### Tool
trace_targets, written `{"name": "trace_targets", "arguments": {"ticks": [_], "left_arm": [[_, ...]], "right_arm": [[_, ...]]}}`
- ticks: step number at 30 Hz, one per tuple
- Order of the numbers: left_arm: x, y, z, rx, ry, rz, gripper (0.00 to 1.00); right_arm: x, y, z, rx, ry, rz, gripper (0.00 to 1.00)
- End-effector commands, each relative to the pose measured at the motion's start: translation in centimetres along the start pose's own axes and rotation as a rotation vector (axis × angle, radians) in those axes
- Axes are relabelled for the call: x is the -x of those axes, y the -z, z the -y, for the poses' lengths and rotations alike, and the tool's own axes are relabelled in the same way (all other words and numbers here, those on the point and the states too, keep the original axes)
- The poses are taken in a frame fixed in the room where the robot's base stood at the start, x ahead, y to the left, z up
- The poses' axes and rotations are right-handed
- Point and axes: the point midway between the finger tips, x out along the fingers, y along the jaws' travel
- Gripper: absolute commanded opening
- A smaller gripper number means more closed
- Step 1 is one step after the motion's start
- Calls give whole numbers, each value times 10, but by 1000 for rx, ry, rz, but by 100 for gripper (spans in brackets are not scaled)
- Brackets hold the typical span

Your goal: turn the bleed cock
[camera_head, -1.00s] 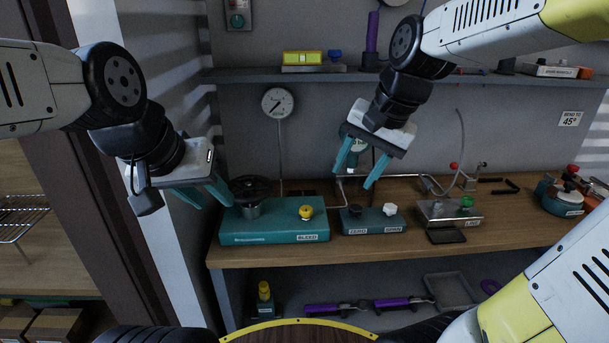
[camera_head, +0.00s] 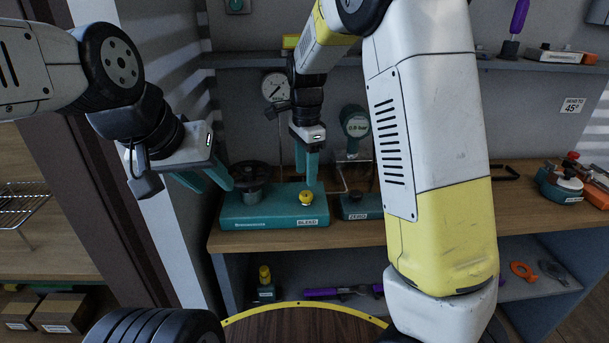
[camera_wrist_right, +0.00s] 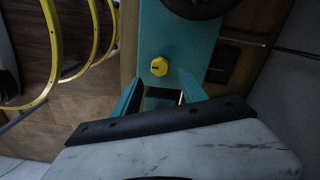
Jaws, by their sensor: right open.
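The bleed cock is a yellow knob (camera_head: 306,197) on the teal block (camera_head: 255,213) labelled BLEED. It also shows in the right wrist view as a yellow faceted knob (camera_wrist_right: 159,67) with a dark mark. My right gripper (camera_head: 307,182) points down just above and behind the knob in the head view. In the right wrist view its two teal fingers (camera_wrist_right: 157,82) are apart and empty, with the knob just beyond their tips. My left gripper (camera_head: 217,190) has its fingers apart and empty, beside the dark handwheel (camera_head: 251,175) on the same block.
A teal block labelled ZERO (camera_head: 358,207) stands right of the bleed block, partly hidden by my right arm. A round gauge (camera_head: 276,87) stands behind. A shelf (camera_head: 225,60) runs above the bench. The bench's right part (camera_head: 515,220) has free room.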

Motion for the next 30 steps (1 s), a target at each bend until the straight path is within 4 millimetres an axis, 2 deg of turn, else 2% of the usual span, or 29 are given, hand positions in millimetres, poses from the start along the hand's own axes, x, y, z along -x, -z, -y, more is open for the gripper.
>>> {"name": "trace_targets", "arguments": {"ticks": [14,26,30], "left_arm": [[0,0,0,0,0,0,36],[0,0,0,0,0,0,36],[0,0,0,0,0,0,36]], "right_arm": [[-59,0,-1,1,-3,0,50],[-58,0,0,2,0,1,50],[-58,0,0,2,0,1,22]]}}
